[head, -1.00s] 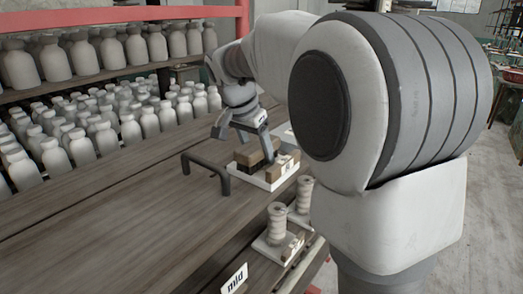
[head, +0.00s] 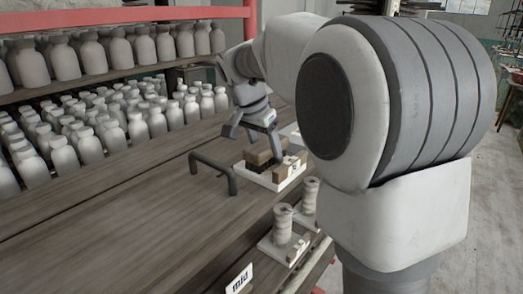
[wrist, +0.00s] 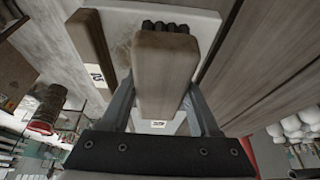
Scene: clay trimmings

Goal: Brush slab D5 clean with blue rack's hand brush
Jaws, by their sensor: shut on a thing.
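My gripper (head: 262,125) is shut on a hand brush (head: 265,152) with a wooden body; it also fills the middle of the wrist view (wrist: 165,75). Its dark bristles show at the top edge of the body there. The brush is over the pale slab (head: 262,180), at its surface or just above; I cannot tell whether the bristles touch. The slab's bare part (wrist: 205,22) shows in the wrist view, with a faint brownish smudge left of the brush. A wooden block (wrist: 90,45) on the slab carries a small tag that seems to read D5.
A dark bar handle (head: 212,172) rises from the wooden surface left of the slab. Two smaller pale slabs with ribbed spools (head: 282,222) stand nearer, by a "mid" sign (head: 239,279). Many pale bottles (head: 110,130) fill the left.

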